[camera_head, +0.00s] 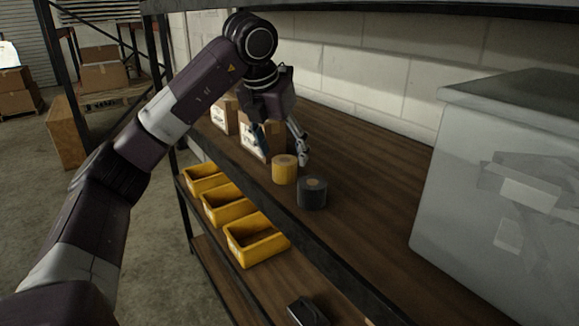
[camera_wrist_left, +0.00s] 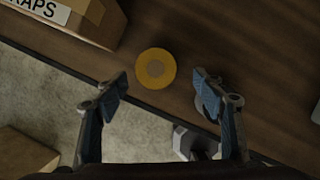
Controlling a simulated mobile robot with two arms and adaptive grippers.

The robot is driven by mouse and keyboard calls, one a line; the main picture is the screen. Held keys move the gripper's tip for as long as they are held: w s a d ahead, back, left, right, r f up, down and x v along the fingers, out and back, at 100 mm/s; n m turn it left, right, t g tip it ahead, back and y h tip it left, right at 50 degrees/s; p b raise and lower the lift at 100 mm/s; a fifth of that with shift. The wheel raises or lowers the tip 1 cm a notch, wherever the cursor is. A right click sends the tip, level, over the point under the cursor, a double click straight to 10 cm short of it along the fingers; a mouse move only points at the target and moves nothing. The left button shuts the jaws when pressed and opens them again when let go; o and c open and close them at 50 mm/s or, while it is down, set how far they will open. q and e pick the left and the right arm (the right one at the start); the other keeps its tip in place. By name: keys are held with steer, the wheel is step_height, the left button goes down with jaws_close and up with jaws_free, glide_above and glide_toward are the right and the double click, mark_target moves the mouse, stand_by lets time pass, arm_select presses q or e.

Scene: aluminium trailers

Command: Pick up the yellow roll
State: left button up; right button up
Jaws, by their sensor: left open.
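The yellow roll (camera_head: 284,170) stands upright on the wooden shelf, close to its front edge, in the head view. In the left wrist view the yellow roll (camera_wrist_left: 155,68) shows from above, just beyond the fingertips and between their lines, nearer the left finger. My left gripper (camera_head: 283,150) is open and empty, above and just behind the roll in the head view. Its two blue-padded fingers show apart in the left wrist view (camera_wrist_left: 163,90). No contact with the roll is visible. My right gripper is not in view.
A black roll (camera_head: 312,193) stands beside the yellow one. Cardboard boxes (camera_head: 262,140) are on the shelf behind the gripper. A large grey container (camera_head: 500,190) stands at the right. Yellow bins (camera_head: 257,241) sit on the level below. Bare shelf lies between the rolls and the container.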

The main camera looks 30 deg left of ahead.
mark_target(282, 161)
arm_select(q)
steer(key=p+x, duration=0.1)
steer(key=x, duration=0.2)
steer(key=shift+a+f+p, duration=0.2)
steer(key=shift+a+p, duration=0.15)
steer(key=shift+a, duration=0.05)
steer(key=shift+x, duration=1.05)
steer(key=shift+w+d, duration=0.1)
steer(key=shift+r, duration=0.1)
steer(key=c, duration=1.3)
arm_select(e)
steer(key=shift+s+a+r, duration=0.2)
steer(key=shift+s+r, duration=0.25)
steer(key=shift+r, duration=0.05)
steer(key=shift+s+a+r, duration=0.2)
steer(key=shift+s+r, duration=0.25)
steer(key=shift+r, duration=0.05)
